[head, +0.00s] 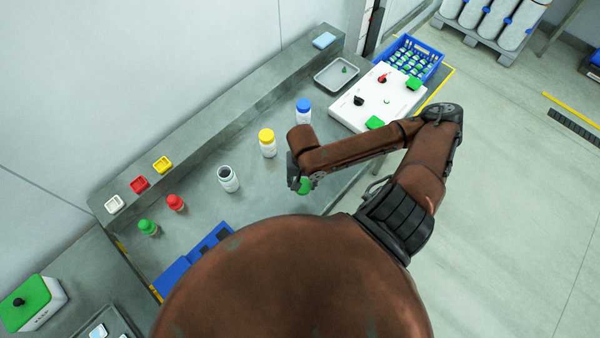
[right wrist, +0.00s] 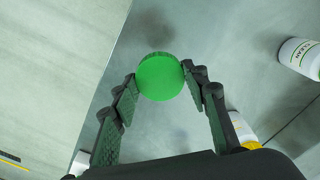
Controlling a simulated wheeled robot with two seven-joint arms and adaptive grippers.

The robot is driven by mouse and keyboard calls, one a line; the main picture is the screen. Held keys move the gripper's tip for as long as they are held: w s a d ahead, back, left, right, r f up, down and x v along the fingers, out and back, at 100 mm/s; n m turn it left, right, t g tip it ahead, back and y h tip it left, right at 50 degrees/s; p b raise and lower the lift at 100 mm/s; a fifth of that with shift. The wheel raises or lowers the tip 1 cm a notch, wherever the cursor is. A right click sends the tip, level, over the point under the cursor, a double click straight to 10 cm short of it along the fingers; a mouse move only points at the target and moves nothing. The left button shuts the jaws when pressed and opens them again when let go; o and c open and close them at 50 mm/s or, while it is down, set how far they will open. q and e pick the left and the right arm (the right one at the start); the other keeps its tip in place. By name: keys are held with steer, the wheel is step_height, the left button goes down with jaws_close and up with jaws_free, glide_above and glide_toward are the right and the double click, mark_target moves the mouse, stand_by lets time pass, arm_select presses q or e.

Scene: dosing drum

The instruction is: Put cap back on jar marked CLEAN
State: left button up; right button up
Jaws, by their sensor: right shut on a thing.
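My right gripper (head: 301,184) is shut on a round green cap (head: 305,186) and holds it over the bench's front edge. In the right wrist view the cap (right wrist: 160,77) sits between the tips of the gripper (right wrist: 161,80). A white jar marked CLEAN (right wrist: 298,59) is at the right edge of the wrist view, its far end cut off. In the head view an uncapped white jar (head: 228,180) stands upright on the bench, left of the gripper; its label is too small to read there. My left gripper is not in view.
A yellow-capped jar (head: 267,144) and a blue-capped jar (head: 303,111) stand near my right arm. Small red (head: 175,203) and green (head: 148,228) bottles stand at left. A grey tray (head: 336,75) and white panel (head: 378,98) are farther back. Bench between uncapped jar and gripper is clear.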

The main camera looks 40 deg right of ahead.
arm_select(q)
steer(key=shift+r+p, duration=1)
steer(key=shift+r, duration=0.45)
arm_select(e)
steer(key=shift+s+a+r, duration=0.2)
steer(key=shift+s, duration=0.3)
steer(key=shift+s+a+r, duration=0.2)
steer(key=shift+s, duration=0.25)
steer(key=shift+w+a+f+b, duration=0.15)
steer(key=shift+w+b, duration=0.15)
steer(key=shift+b, duration=0.05)
arm_select(q)
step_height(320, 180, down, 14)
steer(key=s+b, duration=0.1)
steer(key=b, duration=1.2)
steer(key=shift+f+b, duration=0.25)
steer(key=shift+b, duration=0.1)
arm_select(e)
steer(key=w+a+r+n, duration=0.2)
steer(key=w+a+n, duration=0.6)
steer(key=w, duration=0.4)
steer(key=shift+w+a, duration=0.15)
steer(key=shift+a, duration=0.6)
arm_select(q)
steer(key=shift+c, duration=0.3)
